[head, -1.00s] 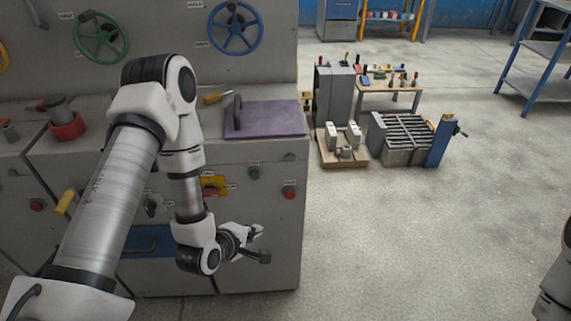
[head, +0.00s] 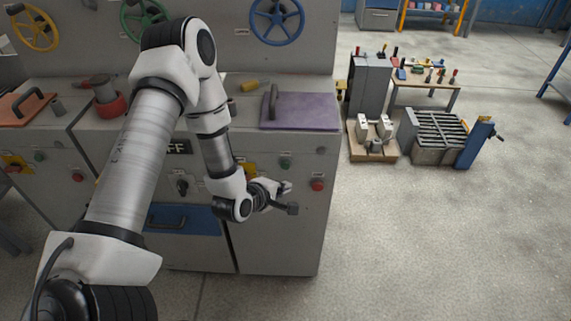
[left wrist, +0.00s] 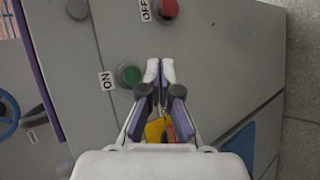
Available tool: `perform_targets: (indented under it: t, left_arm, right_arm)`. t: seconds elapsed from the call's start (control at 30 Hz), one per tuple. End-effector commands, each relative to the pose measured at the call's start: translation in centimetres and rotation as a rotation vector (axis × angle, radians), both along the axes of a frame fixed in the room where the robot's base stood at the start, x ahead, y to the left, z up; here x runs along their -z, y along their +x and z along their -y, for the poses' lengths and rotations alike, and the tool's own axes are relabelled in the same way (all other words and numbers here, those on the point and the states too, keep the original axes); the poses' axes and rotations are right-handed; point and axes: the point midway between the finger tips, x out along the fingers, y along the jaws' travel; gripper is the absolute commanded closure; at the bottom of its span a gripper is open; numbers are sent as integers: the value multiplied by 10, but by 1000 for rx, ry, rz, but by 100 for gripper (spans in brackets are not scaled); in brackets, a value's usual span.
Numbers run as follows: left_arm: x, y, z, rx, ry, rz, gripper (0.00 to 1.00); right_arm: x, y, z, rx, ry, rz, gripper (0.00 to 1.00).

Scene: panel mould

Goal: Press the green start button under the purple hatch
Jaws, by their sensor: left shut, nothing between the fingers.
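The purple hatch (head: 305,112) with its dark handle lies shut on the cabinet top. Below it on the front panel is a green button (head: 285,164), with a red button (head: 317,185) lower to its right. In the left wrist view the green button (left wrist: 130,75) has an ON label, and the red one (left wrist: 166,9) has an OFF label. My left gripper (head: 288,198) is shut and empty, below the green button in the head view. In the left wrist view its fingertips (left wrist: 160,70) appear beside the green button; contact cannot be made out. My right gripper is out of view.
A blue drawer front (head: 185,220) is left of the gripper. An orange hatch (head: 25,108) with other buttons is at the far left. The floor at right is clear up to the grey grated unit (head: 437,135).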

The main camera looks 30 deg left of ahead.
Motion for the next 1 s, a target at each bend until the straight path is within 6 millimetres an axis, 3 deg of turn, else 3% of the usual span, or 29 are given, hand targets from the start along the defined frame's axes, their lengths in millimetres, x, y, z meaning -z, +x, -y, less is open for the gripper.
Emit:
perform_targets:
  t: [0.33, 1.0]
  left_arm:
    - [1, 34, -21, -1, 1, 1, 100]
    - [0, 37, -23, 0, 1, -1, 100]
  right_arm:
    - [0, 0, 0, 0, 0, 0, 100]
    - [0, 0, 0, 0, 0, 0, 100]
